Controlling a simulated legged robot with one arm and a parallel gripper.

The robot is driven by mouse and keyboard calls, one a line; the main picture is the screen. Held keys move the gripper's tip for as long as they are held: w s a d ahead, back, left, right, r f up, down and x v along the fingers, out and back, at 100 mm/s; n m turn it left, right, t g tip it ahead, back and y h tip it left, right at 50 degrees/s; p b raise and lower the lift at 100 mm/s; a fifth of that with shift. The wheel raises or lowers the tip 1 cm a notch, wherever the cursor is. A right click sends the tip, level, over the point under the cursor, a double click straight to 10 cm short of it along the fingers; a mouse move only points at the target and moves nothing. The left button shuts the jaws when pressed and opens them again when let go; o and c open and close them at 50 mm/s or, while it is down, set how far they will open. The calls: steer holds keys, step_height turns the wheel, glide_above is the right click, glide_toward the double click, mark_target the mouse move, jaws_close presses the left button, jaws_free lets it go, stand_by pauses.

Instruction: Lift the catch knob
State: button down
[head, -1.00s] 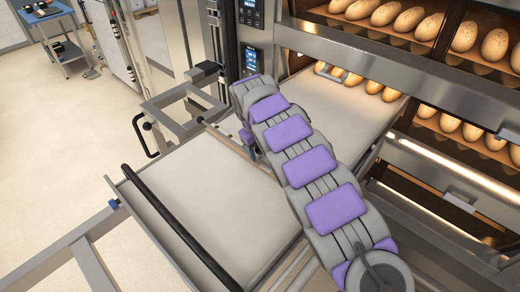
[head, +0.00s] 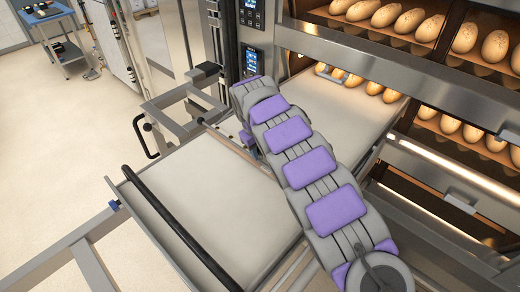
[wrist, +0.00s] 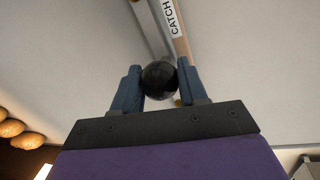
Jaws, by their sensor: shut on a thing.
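The catch knob (wrist: 159,79) is a dark round ball in the wrist view. My gripper (wrist: 160,88) is shut on it, with one blue-grey finger on each side. A strip labelled "CATCH" (wrist: 173,22) runs up from just beyond the knob. In the head view my purple and grey arm reaches toward the oven, and its far end hides the knob and the gripper.
A loader with a pale flat belt (head: 205,200) and a black bar (head: 180,228) stands in front of the deck oven (head: 400,65). Loaves (head: 385,14) sit on the oven decks. A control panel (head: 251,60) is beside them. Open floor lies at the left.

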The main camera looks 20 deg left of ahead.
steer(key=shift+r+p, duration=1)
steer(key=shift+r, duration=0.1)
steer(key=shift+w, duration=0.1)
steer(key=c, duration=0.8)
jaws_free()
steer(key=shift+r, duration=0.1)
steer(key=shift+o, duration=0.9)
step_height(320, 180, up, 17)
steer(key=s+a+p, duration=0.2)
steer(key=p, duration=0.1)
steer(key=shift+s+f+p, duration=0.2)
steer(key=shift+s+p, duration=0.15)
